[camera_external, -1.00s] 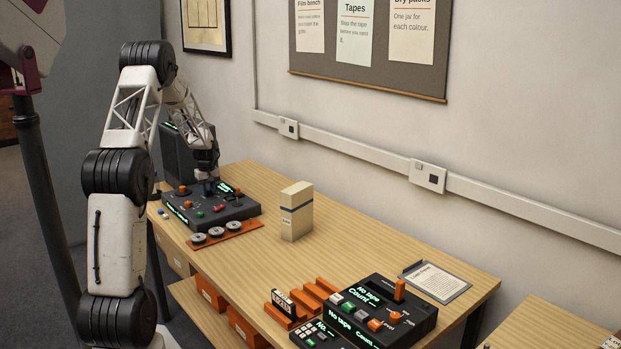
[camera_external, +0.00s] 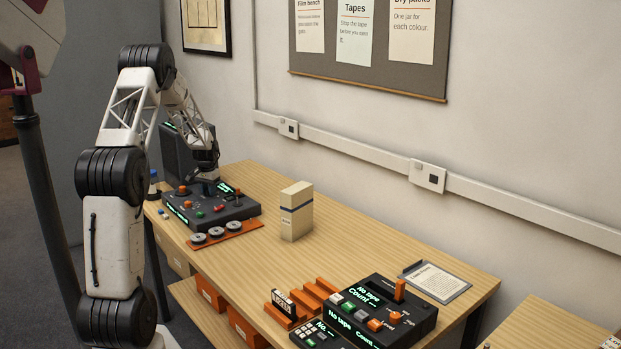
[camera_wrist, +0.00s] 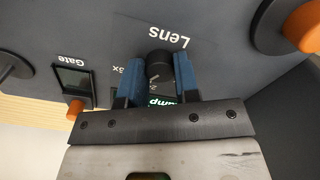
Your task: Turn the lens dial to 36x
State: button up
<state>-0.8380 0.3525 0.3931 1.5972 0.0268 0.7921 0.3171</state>
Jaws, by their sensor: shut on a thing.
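The lens dial (camera_wrist: 158,66) is a black round knob with a pale pointer line, set beside the word "Lens" on a dark panel. My gripper (camera_wrist: 159,70) is shut on it, one blue finger on each side. Part of a scale mark ending in "x" shows left of the dial; the other marks are mostly hidden by my fingers, so the setting is unreadable. In the external view my gripper (camera_external: 208,174) is low over the back of the dark console (camera_external: 238,211), and the dial itself is hidden.
An orange knob (camera_wrist: 303,27) on a black base lies right of the dial, and the "Gate" window (camera_wrist: 75,80) left. Spools on an orange strip (camera_external: 236,227) lie before the console. A cream box (camera_external: 297,212) stands to its right. Table between is clear.

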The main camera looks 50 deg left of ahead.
jog(key=m, duration=0.4)
dwell(0.4)
jog(key=o, duration=0.9)
jog(key=shift+d+r, duration=0.1)
jog(key=shift+r, duration=3.8)
jog(key=shift+d, duration=0.1)
